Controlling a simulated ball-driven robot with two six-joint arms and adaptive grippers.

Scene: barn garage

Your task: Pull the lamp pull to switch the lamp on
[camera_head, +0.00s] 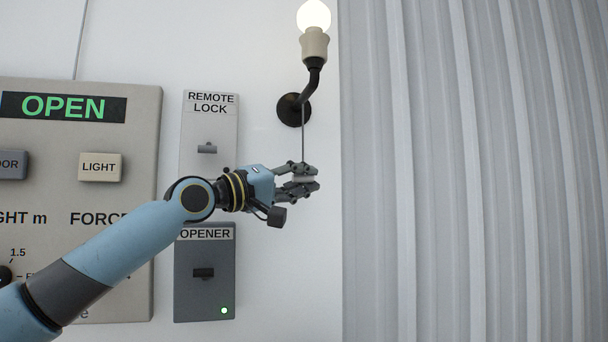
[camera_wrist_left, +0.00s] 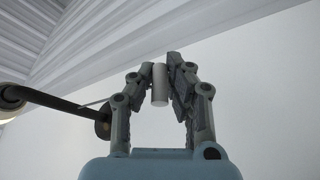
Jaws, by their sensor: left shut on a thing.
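The lamp (camera_head: 314,45) is on the wall at the top of the head view, with a bright, glowing bulb (camera_head: 314,15) on a dark curved bracket. A thin cord (camera_head: 303,135) hangs from the bracket down to my left gripper (camera_head: 312,179). In the left wrist view my left gripper (camera_wrist_left: 165,88) is shut on the lamp pull (camera_wrist_left: 159,86), a small pale cylinder between its fingers. In the head view the fingers mostly cover the pull. The lamp bracket (camera_wrist_left: 60,105) also shows at the left of the wrist view. My right gripper is not in view.
A large control panel (camera_head: 140,200) with an OPEN display and a LIGHT button (camera_head: 100,167) is at the left. A REMOTE LOCK switch plate (camera_head: 209,125) and an OPENER box (camera_head: 204,295) with a green light are behind my left arm. A corrugated wall (camera_head: 475,170) fills the right.

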